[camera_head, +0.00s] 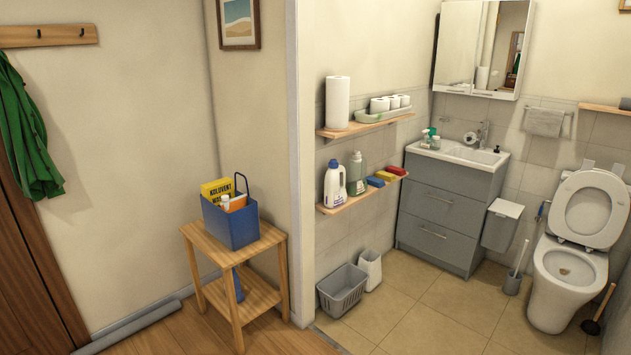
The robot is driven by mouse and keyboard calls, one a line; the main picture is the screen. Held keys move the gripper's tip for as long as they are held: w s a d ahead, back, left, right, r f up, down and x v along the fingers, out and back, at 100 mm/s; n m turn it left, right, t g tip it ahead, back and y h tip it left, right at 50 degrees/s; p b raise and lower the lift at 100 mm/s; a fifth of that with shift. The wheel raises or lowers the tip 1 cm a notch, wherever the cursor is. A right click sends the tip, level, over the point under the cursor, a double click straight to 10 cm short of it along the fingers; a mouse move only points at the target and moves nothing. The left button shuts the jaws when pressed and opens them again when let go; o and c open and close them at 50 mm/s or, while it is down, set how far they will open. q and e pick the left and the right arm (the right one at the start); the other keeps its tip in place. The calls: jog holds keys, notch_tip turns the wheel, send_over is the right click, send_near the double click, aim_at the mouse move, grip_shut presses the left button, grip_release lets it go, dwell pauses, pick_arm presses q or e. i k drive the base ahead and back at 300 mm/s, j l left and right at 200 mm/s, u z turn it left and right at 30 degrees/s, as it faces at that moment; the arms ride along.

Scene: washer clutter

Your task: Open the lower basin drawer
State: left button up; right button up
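The grey basin cabinet (447,213) stands against the back wall of the bathroom, right of centre, with a white basin (462,153) on top. The upper drawer (443,206) also looks shut and has a similar handle (440,197). Neither of my grippers shows in the head view.
A white toilet (569,270) with its lid up, a brush (515,274) and a bin (500,226) stand right of the cabinet. A basket (342,290) sits left on the floor. A wooden stand (236,306) is outside the bathroom. Tiled floor (420,305) before the cabinet is clear.

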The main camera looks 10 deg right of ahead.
aim_at(456, 248)
jog(key=i+l+z, duration=0.1)
jog(key=i+z, duration=1.05)
jog(key=i, duration=0.7)
jog(key=i+l+u, duration=0.1)
jog(key=i, duration=0.55)
jog(key=i+u, duration=0.45)
jog(key=i+l+u, duration=0.35)
jog(key=i+u, duration=0.15)
jog(key=i, duration=0.15)
